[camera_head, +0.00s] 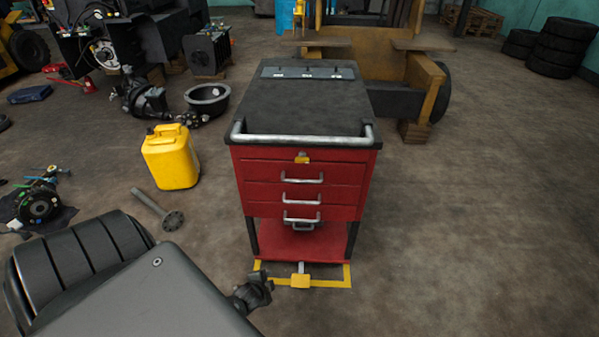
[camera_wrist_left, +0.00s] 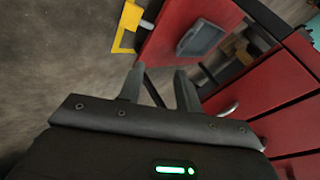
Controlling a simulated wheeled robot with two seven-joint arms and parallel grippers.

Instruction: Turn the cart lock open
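The red tool cart (camera_head: 300,187) stands upright in the middle of the head view, with a black top and a silver handle bar. A small lock with a yellow part (camera_head: 302,158) sits at the top centre of its drawer front. My left gripper (camera_head: 252,292) is low, in front of the cart's lower left corner and well below the lock. In the left wrist view its two fingers (camera_wrist_left: 160,86) are apart with nothing between them, and red cart panels (camera_wrist_left: 275,85) lie beyond. The lock cannot be made out there. My right gripper is not in view.
A yellow canister (camera_head: 171,158) and a metal shaft (camera_head: 160,211) lie to the left. The forklift (camera_head: 375,65) stands behind. The floor to the right is clear.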

